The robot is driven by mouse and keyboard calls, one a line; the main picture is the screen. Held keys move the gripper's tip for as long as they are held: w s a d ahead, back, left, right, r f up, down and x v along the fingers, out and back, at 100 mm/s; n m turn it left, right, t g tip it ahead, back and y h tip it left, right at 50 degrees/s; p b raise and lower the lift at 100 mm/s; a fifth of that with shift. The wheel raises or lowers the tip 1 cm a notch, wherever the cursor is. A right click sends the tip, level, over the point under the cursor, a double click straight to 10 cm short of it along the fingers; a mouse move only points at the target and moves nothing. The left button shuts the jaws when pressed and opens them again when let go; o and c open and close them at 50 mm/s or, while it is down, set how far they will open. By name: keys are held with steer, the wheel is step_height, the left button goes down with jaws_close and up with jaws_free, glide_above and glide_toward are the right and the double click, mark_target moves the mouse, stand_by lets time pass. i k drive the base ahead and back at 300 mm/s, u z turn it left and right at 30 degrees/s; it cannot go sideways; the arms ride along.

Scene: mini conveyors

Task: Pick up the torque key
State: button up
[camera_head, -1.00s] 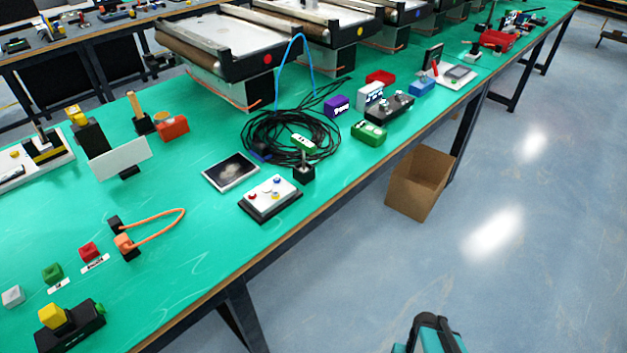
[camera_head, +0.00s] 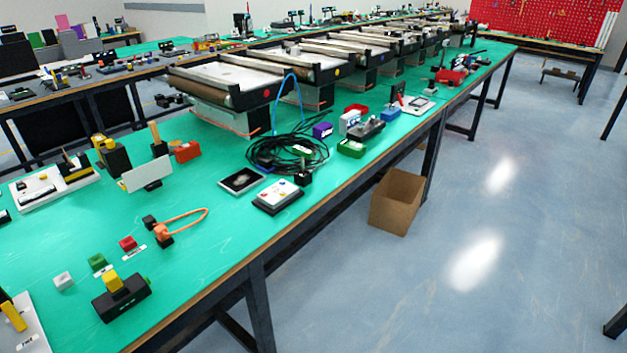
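I cannot tell which item is the torque key; nothing is clearly recognisable as one at this size. The long green-topped table (camera_head: 205,225) carries many small items. An orange loop with dark and orange end blocks (camera_head: 164,236) lies near its front left part. A black box with a yellow knob (camera_head: 121,298) sits at the near left. A white control box with coloured buttons (camera_head: 278,196) is near the front edge, beside a flat dark-screened panel (camera_head: 241,180). My gripper is not in view.
A black cable coil (camera_head: 285,153) lies mid-table before several mini conveyors (camera_head: 225,78). An open cardboard box (camera_head: 396,202) stands on the floor by the table. The blue-grey floor (camera_head: 480,220) to the right is clear. A red pegboard (camera_head: 545,25) hangs at the back.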

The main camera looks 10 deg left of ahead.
mark_target(306, 154)
steer(key=z, duration=0.45)
steer(key=k, duration=0.35)
steer(key=u, duration=2)
steer(key=i, duration=0.5)
